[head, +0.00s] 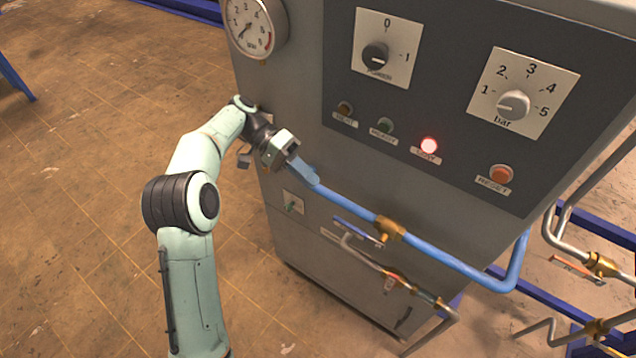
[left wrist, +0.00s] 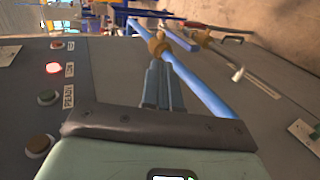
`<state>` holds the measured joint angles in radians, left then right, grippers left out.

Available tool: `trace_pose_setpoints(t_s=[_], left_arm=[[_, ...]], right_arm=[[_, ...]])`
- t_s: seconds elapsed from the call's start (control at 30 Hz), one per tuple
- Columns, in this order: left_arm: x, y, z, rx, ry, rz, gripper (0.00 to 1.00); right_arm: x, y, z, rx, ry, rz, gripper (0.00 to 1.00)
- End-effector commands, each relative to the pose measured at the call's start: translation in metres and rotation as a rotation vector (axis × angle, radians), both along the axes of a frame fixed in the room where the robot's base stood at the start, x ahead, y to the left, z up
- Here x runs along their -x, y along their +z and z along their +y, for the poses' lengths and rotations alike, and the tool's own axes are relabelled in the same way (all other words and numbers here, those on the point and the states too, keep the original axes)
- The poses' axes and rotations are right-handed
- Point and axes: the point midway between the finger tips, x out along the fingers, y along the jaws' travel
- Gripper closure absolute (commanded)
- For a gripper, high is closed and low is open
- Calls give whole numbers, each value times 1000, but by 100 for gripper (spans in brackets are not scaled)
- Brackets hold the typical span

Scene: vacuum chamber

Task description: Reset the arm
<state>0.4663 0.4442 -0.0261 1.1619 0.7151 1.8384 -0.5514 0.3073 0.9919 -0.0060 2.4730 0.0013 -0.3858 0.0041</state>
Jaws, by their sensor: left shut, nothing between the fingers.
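My left arm, pale green with dark joints, reaches up from the bottom of the head view to the front of a grey cabinet (head: 290,110). My left gripper (head: 308,176) is shut with nothing between its fingers. In the head view it overlaps the left end of a blue pipe (head: 440,258); I cannot tell whether it touches. In the left wrist view the closed fingers (left wrist: 163,85) point along the blue pipe (left wrist: 205,88), toward a brass valve (left wrist: 158,42). My right gripper is not in view.
The cabinet panel has a gauge (head: 250,25), a 0-1 knob (head: 376,56), a bar dial (head: 513,104), a lit red lamp (head: 429,146) and a reset button (head: 501,174). Lower pipes (head: 365,258) and valves protrude below. Open brown floor (head: 90,180) lies left.

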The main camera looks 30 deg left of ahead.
Motion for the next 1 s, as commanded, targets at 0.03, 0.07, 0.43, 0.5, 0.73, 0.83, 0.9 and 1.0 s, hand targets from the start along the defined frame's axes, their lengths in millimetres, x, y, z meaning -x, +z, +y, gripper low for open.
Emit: trace_pose_setpoints(t_s=[0.03,0.07,0.43,0.5,0.73,0.83,0.9,1.0], left_arm=[[0,0,1,0,0,0,100],[0,1,2,0,0,0,100],[0,1,2,0,0,0,100],[0,1,2,0,0,0,100],[-6,-34,-6,-31,43,65,100],[-11,-91,-19,-95,108,164,100],[-7,-142,-30,-165,157,245,100],[9,-216,-49,-283,212,349,100]], right_arm=[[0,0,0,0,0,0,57],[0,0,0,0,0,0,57],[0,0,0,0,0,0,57],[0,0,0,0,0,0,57],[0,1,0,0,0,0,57],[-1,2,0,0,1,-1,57],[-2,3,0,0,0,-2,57],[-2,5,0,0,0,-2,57]])
